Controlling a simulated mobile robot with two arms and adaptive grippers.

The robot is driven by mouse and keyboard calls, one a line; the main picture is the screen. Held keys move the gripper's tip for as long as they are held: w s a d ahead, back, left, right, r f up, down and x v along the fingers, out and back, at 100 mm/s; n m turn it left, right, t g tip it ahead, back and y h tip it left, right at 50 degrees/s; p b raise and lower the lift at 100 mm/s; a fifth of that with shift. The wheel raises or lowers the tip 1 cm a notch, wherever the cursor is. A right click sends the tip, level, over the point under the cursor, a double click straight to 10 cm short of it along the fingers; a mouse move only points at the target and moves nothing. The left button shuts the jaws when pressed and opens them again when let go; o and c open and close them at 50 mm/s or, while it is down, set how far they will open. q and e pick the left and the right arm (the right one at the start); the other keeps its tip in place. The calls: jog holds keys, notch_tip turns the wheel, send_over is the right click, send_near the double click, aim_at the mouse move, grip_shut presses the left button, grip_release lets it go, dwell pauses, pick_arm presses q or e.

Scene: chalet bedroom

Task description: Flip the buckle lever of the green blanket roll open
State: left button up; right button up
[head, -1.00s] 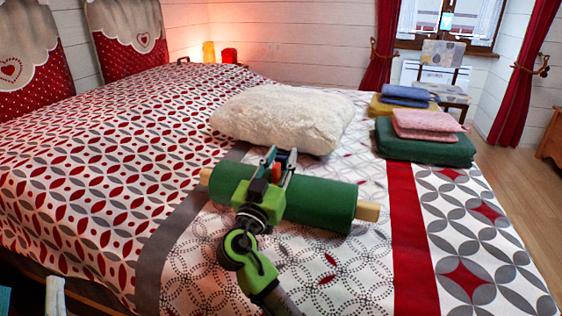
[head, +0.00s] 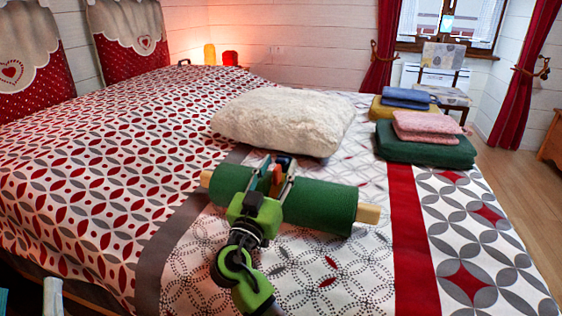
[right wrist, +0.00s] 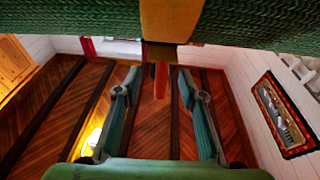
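The green blanket roll (head: 320,203) lies across the bed on a pale wooden core that sticks out at both ends. In the right wrist view the roll (right wrist: 70,30) fills the top, with a yellow-orange strap (right wrist: 170,18) and a dark buckle (right wrist: 160,50). An orange-red buckle lever (right wrist: 160,82) points down between my fingers, with gaps at both sides. My right gripper (head: 277,175) is at the roll's middle; its fingers (right wrist: 160,88) are apart, and it hides part of the strap. Two finger-like parts of my left gripper (head: 29,300) show, apart, at the lower left corner.
A fluffy white cushion (head: 285,120) lies just behind the roll. Folded green (head: 425,150), pink (head: 428,124) and blue (head: 408,96) textiles are stacked at the right. The patterned bedspread (head: 340,275) is clear in front of the roll.

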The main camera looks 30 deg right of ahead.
jog(key=shift+v, duration=2.4)
